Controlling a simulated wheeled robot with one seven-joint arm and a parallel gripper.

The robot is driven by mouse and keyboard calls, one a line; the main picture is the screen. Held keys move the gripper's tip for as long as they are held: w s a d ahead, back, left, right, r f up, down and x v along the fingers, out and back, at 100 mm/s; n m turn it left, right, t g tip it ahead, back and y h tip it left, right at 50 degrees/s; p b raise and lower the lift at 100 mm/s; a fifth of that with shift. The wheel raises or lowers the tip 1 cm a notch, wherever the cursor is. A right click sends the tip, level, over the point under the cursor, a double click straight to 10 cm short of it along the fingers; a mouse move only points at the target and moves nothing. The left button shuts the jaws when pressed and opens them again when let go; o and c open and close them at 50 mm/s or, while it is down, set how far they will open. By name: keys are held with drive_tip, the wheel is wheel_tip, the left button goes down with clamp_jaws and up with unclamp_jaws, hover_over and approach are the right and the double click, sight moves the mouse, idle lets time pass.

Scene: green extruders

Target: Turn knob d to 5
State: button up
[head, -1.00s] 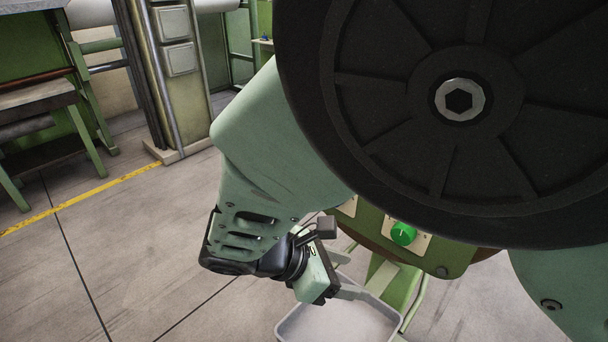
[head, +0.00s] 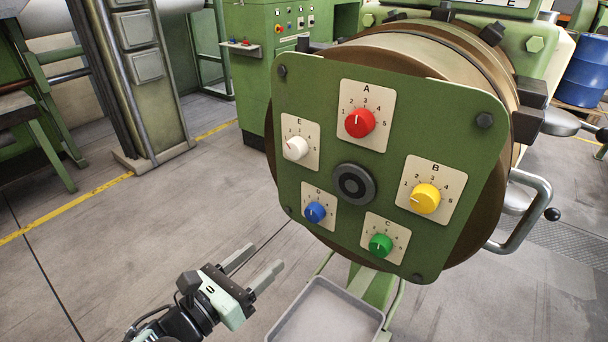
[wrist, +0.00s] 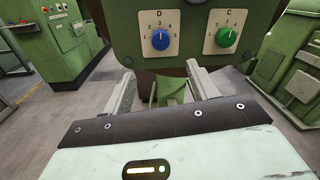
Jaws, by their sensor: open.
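Knob D is the blue knob (head: 315,212) at the lower left of the green panel (head: 333,108). In the wrist view the blue knob (wrist: 160,39) sits on a cream plate marked D, and its white pointer stands about straight up, near 3. My gripper (head: 264,257) is open and empty, below and left of the blue knob in the head view. In the wrist view its two fingers (wrist: 160,70) lie below the knob, one to each side, apart from it. No finger touches the panel.
The green knob C (head: 380,245) is right of knob D. The white knob E (head: 296,148), red knob A (head: 360,123) and yellow knob B (head: 426,198) share the panel, with a dark round boss (head: 353,184) at its centre. A grey tray (head: 327,318) stands below. Open floor lies left.

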sight(311, 216)
drive_tip(key=p+x, duration=0.2)
drive_tip(key=x, duration=0.4)
drive_tip(key=p+x, duration=0.3)
drive_tip(key=x, duration=0.4)
drive_tip(key=shift+r, duration=0.2)
drive_tip(key=shift+p+x, duration=0.3)
drive_tip(key=shift+x, duration=0.5)
drive_tip(key=shift+f, duration=0.15)
drive_tip(key=c, duration=1)
